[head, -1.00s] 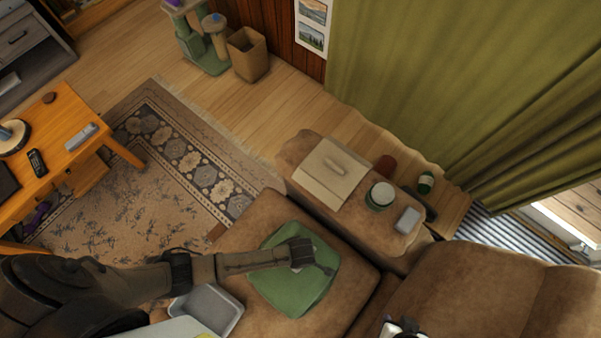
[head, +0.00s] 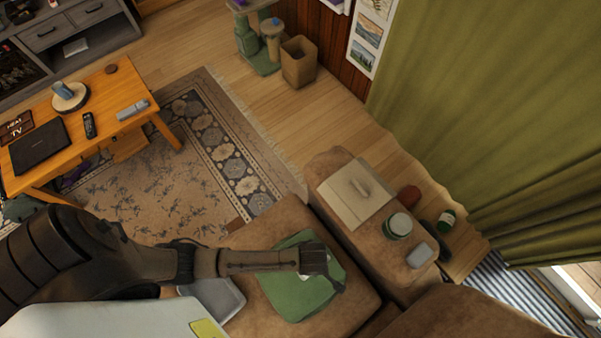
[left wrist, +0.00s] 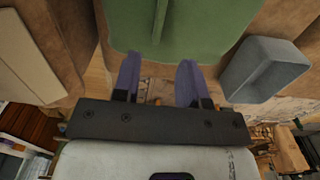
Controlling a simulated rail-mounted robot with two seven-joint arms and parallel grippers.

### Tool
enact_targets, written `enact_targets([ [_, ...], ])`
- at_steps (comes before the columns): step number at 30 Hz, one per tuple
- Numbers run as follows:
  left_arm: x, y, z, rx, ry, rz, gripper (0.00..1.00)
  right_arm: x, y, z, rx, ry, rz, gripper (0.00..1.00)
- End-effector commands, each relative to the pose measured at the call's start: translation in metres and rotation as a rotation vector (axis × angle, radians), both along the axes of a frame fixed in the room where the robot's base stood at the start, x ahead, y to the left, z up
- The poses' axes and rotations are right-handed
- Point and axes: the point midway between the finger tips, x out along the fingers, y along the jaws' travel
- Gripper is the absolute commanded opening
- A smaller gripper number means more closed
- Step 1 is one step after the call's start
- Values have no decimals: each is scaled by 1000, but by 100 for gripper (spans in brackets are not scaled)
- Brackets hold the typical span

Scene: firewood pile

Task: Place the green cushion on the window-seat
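The green cushion (head: 293,295) lies on the brown sofa seat. My left gripper (head: 318,264) is over its upper right part and hides some of it. In the left wrist view the cushion (left wrist: 205,25) fills the top, with a dark green ridge running up its middle. The left gripper's two fingers (left wrist: 160,72) are spread, with an empty gap between them. The fingertips are near the cushion's edge; whether they touch it I cannot tell. My right gripper is not in view. I cannot make out a window-seat in either view.
A grey tray (head: 213,300) sits left of the cushion. The sofa arm (head: 330,160) holds a book (head: 352,196), a green-and-white tin (head: 398,226) and a grey item (head: 420,254). A green curtain (head: 480,100) hangs at right. A wooden table (head: 110,95) stands at left.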

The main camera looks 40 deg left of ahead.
Motion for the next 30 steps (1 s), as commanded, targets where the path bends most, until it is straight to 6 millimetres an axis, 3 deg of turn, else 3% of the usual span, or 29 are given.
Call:
enact_targets([
  [8, -1, 0, 4, -10, -4, -30, 39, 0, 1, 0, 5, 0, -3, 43],
  [14, -4, 11, 29, -69, -51, -280, 39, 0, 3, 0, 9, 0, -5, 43],
  [20, -10, 44, 67, -79, -161, -681, 39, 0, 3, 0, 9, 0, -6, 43],
  [30, -30, 120, 125, 100, -272, -1282, 39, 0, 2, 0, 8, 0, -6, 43],
])
